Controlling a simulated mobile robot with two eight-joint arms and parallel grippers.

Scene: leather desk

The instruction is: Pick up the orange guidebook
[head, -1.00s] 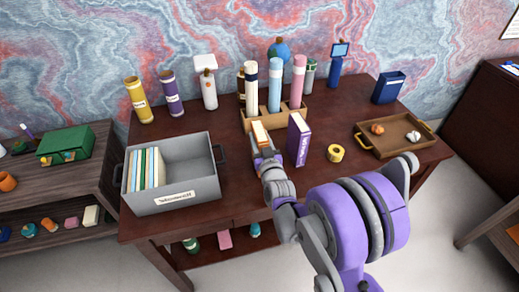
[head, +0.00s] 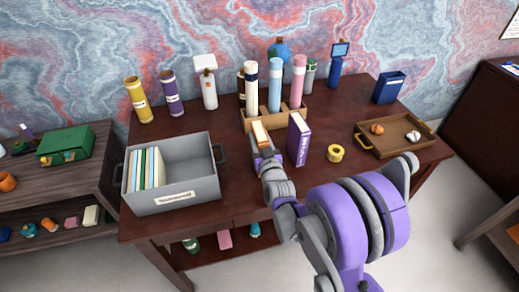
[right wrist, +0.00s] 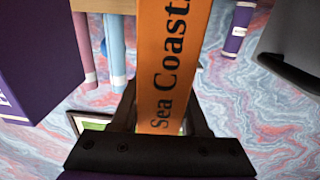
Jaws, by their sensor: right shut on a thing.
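The orange guidebook (head: 260,132) stands upright just in front of the wooden holder, beside a purple book. Its orange spine with the words "Sea Coast" fills the middle of the right wrist view (right wrist: 170,60). My right gripper (head: 265,153) is shut on the guidebook, with one finger on each side of it in the wrist view (right wrist: 160,118). The gripper hides the book's lower part in the head view, so I cannot tell whether it touches the desk. My left gripper is not in view.
The purple book (head: 299,140) stands close to the right. The wooden holder (head: 290,119) with several tubes is behind. A grey bin (head: 200,190) with books is left. A yellow tape roll (head: 335,153) and a wooden tray (head: 385,149) are right.

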